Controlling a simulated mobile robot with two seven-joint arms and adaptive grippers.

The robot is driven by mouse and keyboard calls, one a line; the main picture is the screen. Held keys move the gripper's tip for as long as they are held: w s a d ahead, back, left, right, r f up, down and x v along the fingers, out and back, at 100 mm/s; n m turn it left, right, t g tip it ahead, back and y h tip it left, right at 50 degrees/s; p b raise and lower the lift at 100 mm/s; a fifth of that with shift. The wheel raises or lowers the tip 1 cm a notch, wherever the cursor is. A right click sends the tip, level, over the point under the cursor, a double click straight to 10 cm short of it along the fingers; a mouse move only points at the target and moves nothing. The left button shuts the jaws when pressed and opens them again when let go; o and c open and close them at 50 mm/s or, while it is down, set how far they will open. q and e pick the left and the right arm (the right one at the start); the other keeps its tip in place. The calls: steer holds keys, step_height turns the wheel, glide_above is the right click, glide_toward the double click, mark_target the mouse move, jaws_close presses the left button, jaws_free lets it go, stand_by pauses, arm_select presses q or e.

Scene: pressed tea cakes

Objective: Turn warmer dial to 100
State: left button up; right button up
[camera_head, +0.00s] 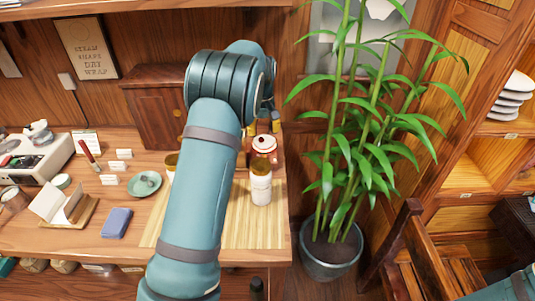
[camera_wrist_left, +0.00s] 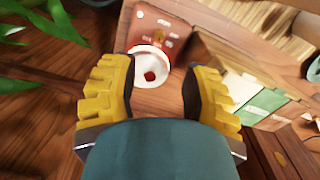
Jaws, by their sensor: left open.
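A reddish-brown device (camera_wrist_left: 166,26) with small pale marks shows in the left wrist view; I take it for the warmer. A white round piece with a dark red centre (camera_wrist_left: 150,66) is at its near edge. I cannot tell the dial or its setting for sure. In the head view, a red body with a white top and red knob (camera_head: 264,146) stands at the table's right side, partly behind a jar.
A white jar with a brown lid (camera_head: 261,188) stands on the bamboo mat (camera_head: 238,234). A potted bamboo (camera_head: 330,258) is right of the table. A wooden cabinet (camera_head: 155,116) is left of the gripper. My forearm hides part of the mat.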

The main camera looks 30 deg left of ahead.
mark_target(264, 153)
arm_select(q)
step_height(264, 153, down, 10)
steer(key=shift+r+b, duration=0.1)
steer(key=shift+b, duration=0.75)
jaws_close()
